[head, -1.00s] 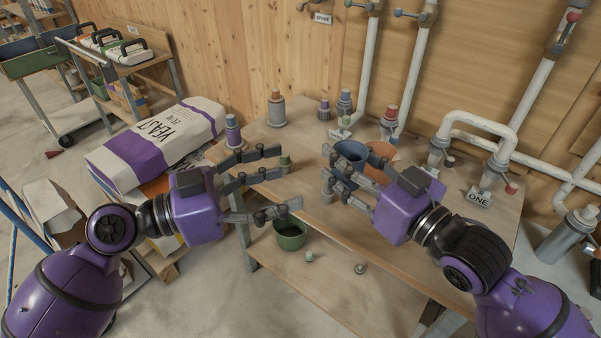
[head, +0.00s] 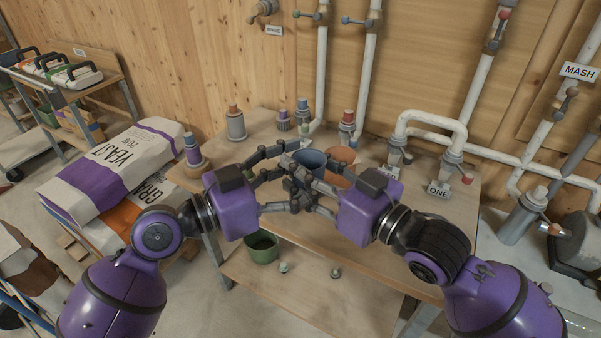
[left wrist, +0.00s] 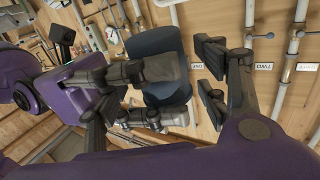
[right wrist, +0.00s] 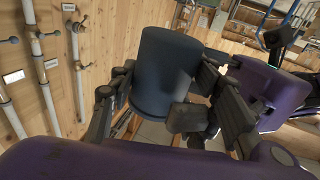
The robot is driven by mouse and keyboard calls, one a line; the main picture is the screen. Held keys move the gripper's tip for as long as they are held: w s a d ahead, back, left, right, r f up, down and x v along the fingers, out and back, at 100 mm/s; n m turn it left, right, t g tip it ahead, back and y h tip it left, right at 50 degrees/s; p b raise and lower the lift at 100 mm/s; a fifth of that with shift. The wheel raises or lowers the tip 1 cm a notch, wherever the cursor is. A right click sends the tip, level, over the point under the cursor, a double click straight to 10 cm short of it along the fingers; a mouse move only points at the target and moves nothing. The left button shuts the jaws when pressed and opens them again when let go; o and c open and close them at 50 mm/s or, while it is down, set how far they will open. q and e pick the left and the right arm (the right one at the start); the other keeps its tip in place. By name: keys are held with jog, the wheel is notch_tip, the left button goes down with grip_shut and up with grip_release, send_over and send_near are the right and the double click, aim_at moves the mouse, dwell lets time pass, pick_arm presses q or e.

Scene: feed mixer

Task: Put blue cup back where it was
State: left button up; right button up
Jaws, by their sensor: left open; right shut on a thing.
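The blue cup (head: 309,160) is above the workbench's front part, between my two grippers. My right gripper (head: 302,178) is shut on the blue cup. In the right wrist view the cup (right wrist: 165,72) sits between the right fingers, its dark wall filling the middle. My left gripper (head: 298,172) is open, with its fingers reaching around the same cup from the left. The left wrist view shows the cup (left wrist: 158,42) beside the open left fingers; whether they touch it I cannot tell. Overlapping fingers hide the lower part of the cup in the head view.
A terracotta cup (head: 341,156) stands just behind the blue cup. Bottles (head: 235,124) stand along the back and left of the workbench (head: 420,205). White pipes and valves run along the wall. A green pot (head: 262,249) is on the lower shelf. Sacks (head: 110,170) lie at left.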

pick_arm(q)
jog(key=shift+s, duration=0.1)
jog(key=c, duration=1.1)
jog(key=shift+c, duration=0.7)
pick_arm(e)
jog(key=o, duration=1.3)
